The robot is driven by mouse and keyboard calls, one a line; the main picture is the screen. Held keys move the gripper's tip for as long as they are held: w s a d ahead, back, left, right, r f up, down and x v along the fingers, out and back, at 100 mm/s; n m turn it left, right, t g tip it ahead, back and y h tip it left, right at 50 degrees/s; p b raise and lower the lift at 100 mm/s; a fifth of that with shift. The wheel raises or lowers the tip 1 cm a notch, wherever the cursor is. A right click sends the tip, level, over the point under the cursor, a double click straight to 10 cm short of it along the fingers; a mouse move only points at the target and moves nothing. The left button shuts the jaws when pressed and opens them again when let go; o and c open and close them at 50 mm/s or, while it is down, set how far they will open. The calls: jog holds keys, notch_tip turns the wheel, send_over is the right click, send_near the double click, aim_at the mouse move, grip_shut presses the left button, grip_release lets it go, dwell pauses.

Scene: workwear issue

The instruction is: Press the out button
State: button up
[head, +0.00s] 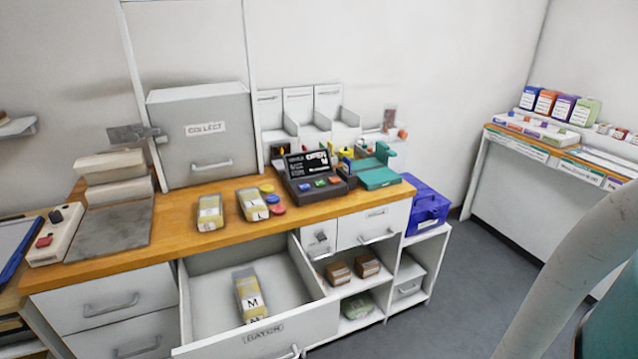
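A dark console (318,192) stands on the wooden counter, with a lit screen (307,164) reading "OPEN" and a figure like 4. A pale control box (62,232) at the left end carries another red button (44,241) and a dark knob (55,216). My gripper is not in view; a pale link of my arm shows at lower right.
Similar packs (209,212) and coloured discs (277,209) lie left of the console. A grey "COLLECT" cabinet (203,155) stands behind. Grey floor (490,270) is open at right.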

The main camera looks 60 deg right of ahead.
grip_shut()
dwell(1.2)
